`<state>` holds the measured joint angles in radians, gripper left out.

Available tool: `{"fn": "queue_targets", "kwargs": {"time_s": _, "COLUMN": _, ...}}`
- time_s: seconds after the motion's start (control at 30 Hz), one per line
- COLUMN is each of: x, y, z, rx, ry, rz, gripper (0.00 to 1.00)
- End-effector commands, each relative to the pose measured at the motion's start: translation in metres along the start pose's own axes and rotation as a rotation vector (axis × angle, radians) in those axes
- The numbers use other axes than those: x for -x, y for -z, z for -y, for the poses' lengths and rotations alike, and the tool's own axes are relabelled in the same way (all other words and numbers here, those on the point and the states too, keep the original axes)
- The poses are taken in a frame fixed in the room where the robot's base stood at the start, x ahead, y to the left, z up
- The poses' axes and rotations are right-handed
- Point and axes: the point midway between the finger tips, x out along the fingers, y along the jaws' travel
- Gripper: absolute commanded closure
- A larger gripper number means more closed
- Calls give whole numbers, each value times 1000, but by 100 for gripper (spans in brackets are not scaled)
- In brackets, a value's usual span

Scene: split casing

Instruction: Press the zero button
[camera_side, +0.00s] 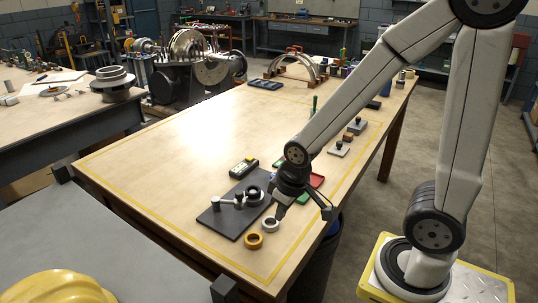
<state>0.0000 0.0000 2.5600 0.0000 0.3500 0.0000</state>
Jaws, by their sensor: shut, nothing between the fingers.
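My gripper (281,211) is shut and empty, pointing down at the front right part of the wooden table, just above or near a white ring (270,225). I cannot tell whether it touches anything. A dark plate (222,222) lies to its left and carries a small stand and a round black part (254,195).
An orange ring (253,241) lies beside the white one. Red (317,180) and green trays are partly hidden behind my gripper. Small blocks (339,149) stand further back on the right. The table's (170,165) left and middle are clear. A yellow hard hat (58,288) sits at the front left.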

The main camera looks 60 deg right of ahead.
Motion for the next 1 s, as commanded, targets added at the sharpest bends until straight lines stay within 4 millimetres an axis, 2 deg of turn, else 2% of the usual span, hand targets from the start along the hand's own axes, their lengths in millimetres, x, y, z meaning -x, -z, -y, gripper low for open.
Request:
{"fn": "queue_targets", "kwargs": {"time_s": 0.27, "x": 0, "y": 1, "z": 0, "rx": -7, "ry": 1, "rz": -1, "gripper": 100}}
{"fn": "queue_targets", "kwargs": {"time_s": 0.47, "x": -1, "y": 14, "z": -4, "rx": -93, "ry": 11, "rz": -3, "gripper": 100}}
{"fn": "queue_targets", "kwargs": {"time_s": 0.67, "x": -5, "y": 45, "z": -17, "rx": -319, "ry": 41, "rz": -12, "gripper": 100}}
{"fn": "queue_targets", "kwargs": {"time_s": 1.0, "x": -15, "y": 124, "z": -62, "rx": -890, "ry": 154, "rz": -43, "gripper": 100}}
